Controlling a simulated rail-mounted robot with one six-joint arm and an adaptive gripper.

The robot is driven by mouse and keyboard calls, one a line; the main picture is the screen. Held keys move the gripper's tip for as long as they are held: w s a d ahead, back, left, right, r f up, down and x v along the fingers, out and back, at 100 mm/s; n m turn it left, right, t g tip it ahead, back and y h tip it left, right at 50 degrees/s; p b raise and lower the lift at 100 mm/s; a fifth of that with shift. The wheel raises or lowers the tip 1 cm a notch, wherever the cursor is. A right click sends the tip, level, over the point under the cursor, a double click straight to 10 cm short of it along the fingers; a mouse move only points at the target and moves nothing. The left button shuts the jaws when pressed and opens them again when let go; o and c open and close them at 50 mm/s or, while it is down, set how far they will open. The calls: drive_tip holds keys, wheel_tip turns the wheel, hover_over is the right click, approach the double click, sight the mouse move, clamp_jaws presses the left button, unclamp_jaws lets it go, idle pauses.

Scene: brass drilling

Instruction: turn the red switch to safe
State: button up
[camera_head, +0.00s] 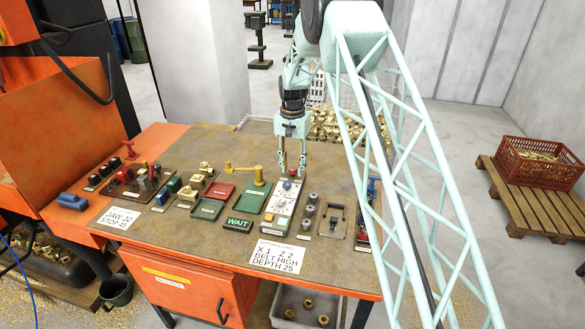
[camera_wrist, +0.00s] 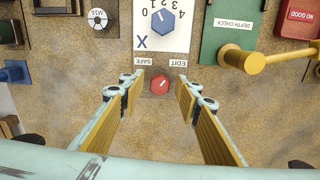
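The red switch (camera_wrist: 160,85) is a small knob with a white pointer line, seen from above in the wrist view. Its line slants up to the right, toward the EDIT label (camera_wrist: 187,64). The SAFE label (camera_wrist: 142,62) is at its upper left. Both labels appear upside down. My gripper (camera_wrist: 157,92) is open, with one finger to each side of the switch and a gap on both sides. In the head view the gripper (camera_head: 292,170) points down around the red switch (camera_head: 292,172). Finger height above the table is hard to judge.
A white panel with a blue dial (camera_wrist: 159,22) lies just beyond the switch. A yellow-handled depth check gauge (camera_wrist: 250,62) stands to its right in the wrist view.

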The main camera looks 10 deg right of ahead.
drive_tip(key=shift+c, duration=0.2)
drive_tip(key=c, duration=0.8)
drive_tip(key=shift+c, duration=0.2)
drive_tip(key=shift+n, duration=0.6)
drive_tip(key=n, duration=0.6)
drive_tip(key=shift+d, duration=0.1)
drive_tip(key=n, duration=0.6)
drive_tip(key=shift+d+n+p, duration=0.1)
drive_tip(key=shift+n+p, duration=0.2)
drive_tip(key=o, duration=0.9)
